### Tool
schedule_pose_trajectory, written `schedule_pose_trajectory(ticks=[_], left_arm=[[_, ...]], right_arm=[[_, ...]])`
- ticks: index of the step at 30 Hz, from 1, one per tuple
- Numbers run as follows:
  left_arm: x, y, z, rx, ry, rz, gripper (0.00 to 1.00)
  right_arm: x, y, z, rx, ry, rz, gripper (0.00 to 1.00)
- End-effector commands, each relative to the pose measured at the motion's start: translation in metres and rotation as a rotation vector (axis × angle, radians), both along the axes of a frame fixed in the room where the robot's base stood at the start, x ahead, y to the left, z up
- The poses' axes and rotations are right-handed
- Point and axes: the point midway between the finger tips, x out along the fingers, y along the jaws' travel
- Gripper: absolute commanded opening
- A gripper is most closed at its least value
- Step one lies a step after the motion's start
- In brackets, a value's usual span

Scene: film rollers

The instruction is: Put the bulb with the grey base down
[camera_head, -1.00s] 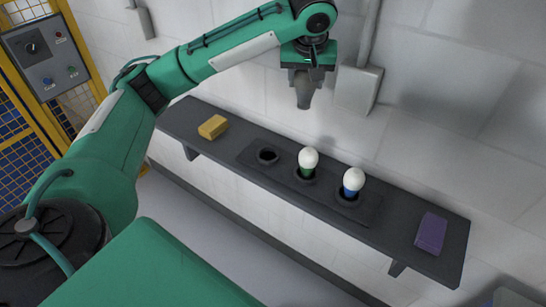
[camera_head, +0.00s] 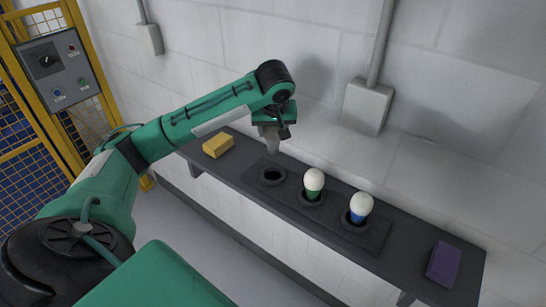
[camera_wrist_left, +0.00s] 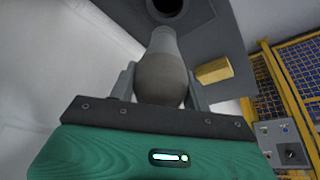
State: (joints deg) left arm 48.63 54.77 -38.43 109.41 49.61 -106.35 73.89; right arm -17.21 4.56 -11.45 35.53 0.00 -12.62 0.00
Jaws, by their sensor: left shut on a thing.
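My left gripper (camera_head: 270,122) is shut on the bulb with the grey base (camera_wrist_left: 160,72). In the wrist view its globe is between the fingers and its narrower grey base points away toward the shelf. In the head view the grey base (camera_head: 272,143) hangs below the gripper, above an empty round socket (camera_head: 272,176) in a dark holder. The socket also shows in the wrist view (camera_wrist_left: 168,7). A visible gap separates bulb and socket. My right gripper is in neither view.
The holder (camera_head: 328,217) sits on a dark wall shelf (camera_head: 410,236). A green-based bulb (camera_head: 314,181) and a blue-based bulb (camera_head: 361,205) stand upright in its other sockets. A yellow block (camera_head: 218,146) lies left, a purple block (camera_head: 443,264) right. A grey wall box (camera_head: 367,107) is behind.

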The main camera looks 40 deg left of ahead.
Motion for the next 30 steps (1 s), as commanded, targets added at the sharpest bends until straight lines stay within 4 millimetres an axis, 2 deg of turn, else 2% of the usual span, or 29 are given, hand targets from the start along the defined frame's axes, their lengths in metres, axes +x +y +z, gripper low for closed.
schedule_pose_trajectory(ticks=[3,6,13,19,22,30], left_arm=[[-0.001,0.0,-0.028,0.0,0.006,0.001,0.24],[-0.001,0.001,-0.046,0.001,0.002,0.001,0.24],[0.0,0.0,-0.066,0.001,0.002,0.001,0.24],[0.0,0.0,-0.095,0.0,0.002,-0.001,0.24],[0.0,0.0,-0.102,0.0,0.0,0.0,0.24],[0.0,0.0,-0.103,-0.001,-0.001,0.0,0.24]], right_arm=[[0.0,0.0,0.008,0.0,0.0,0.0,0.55],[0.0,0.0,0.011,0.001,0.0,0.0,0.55],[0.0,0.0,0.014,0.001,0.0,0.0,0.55],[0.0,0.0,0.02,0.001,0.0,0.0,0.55],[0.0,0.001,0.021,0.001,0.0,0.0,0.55],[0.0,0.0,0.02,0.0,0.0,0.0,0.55]])
